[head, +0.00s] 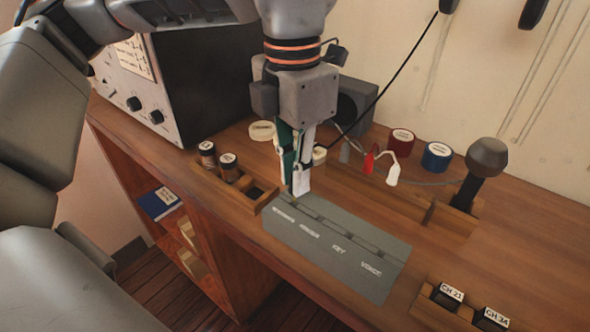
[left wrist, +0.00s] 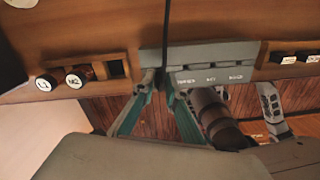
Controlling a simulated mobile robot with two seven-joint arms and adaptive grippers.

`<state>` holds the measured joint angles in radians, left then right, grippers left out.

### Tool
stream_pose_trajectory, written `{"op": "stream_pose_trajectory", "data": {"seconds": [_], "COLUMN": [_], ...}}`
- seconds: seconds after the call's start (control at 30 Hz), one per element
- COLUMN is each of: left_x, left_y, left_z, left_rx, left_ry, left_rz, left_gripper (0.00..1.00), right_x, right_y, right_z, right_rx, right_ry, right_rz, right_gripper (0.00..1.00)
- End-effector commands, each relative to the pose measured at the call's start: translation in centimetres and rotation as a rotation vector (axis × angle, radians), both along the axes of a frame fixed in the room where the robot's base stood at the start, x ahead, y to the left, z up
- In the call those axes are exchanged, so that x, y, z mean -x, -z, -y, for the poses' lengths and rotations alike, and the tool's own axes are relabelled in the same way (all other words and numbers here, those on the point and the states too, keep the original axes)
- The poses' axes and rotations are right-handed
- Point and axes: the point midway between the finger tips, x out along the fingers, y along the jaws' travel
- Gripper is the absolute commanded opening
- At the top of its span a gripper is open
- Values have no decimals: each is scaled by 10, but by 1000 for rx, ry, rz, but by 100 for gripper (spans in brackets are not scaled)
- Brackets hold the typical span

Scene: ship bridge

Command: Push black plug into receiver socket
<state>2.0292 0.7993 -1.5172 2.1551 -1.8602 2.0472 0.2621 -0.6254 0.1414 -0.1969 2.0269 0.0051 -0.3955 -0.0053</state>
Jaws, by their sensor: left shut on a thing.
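My left gripper (head: 301,188) points down at the far left end of a grey socket panel (head: 330,262). Its fingers are shut. In the left wrist view, a black cable (left wrist: 167,45) runs down to between the teal fingers (left wrist: 163,108), at the panel (left wrist: 215,55). The black plug itself is hidden by the fingers; I take it to be the thing held. The panel has a row of labels; KEY and VOICE can be read, the others are blurred. The receiver socket cannot be picked out. I cannot tell whether the plug touches a socket. My right gripper is not in view.
Red (head: 369,162) and white (head: 392,174) plugs hang right of the gripper. A wooden tray with spools (head: 207,155) is left of the panel. A black microphone (head: 486,160) stands right. Labelled blocks (head: 450,295) sit at the front right.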

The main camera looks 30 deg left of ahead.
Motion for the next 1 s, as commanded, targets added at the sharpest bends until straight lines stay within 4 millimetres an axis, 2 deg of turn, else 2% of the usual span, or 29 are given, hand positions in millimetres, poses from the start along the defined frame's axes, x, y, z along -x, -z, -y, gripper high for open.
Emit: {"op": "stream_pose_trajectory", "data": {"seconds": [1.0], "left_x": [0], "left_y": [9], "left_z": [0], "left_rx": [0], "left_ry": [0], "left_rz": [1], "left_gripper": [1], "right_x": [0], "right_y": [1], "right_z": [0], "right_rx": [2], "right_ry": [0], "right_rz": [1], "right_gripper": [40]}}
